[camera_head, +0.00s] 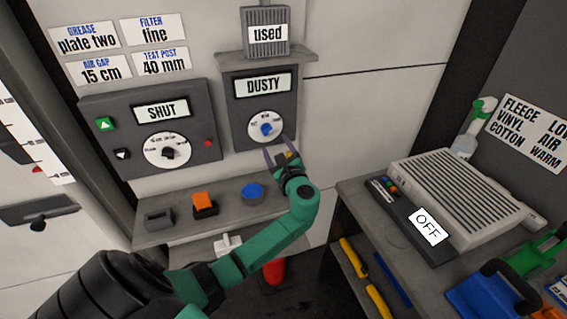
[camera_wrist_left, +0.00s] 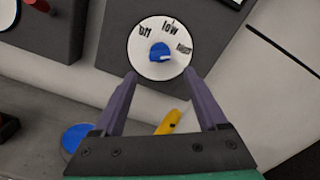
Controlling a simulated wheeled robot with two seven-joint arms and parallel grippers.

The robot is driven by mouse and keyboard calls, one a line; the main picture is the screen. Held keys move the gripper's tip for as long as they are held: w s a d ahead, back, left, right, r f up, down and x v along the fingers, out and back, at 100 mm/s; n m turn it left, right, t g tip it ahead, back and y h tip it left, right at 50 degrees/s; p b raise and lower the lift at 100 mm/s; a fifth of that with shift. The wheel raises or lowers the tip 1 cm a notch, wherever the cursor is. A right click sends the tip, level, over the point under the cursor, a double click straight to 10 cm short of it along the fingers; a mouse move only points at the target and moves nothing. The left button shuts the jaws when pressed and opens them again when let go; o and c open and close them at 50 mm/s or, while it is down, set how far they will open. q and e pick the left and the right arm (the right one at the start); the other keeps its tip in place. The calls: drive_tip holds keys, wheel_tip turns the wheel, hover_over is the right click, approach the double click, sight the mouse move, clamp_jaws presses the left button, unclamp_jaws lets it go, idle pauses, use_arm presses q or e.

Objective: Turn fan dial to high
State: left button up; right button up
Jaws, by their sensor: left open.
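The fan dial is a white disc with a blue knob (camera_head: 267,129) on a dark grey panel (camera_head: 236,110) under a screen reading "DUSTY". In the left wrist view the blue knob (camera_wrist_left: 160,52) sits on the disc, with the marks "off", "low" and a third, partly blurred word at the right. The knob's white pointer mark points right, toward that third word. My left gripper (camera_head: 278,150) is open just below the dial. In the left wrist view its two purple fingers (camera_wrist_left: 163,78) stand at either side of the disc's lower edge, with the knob beyond their tips. My right gripper is not visible.
A second panel (camera_head: 203,129) reading "SHUT" with its own dial is at the left. Below, a shelf (camera_head: 222,217) holds an orange block (camera_head: 205,202) and a blue button (camera_head: 252,192). A grey machine (camera_head: 455,195) marked "OFF" stands on the right bench.

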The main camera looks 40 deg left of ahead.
use_arm(q)
drive_tip(key=b+v, duration=0.1)
drive_tip(key=v, duration=0.7)
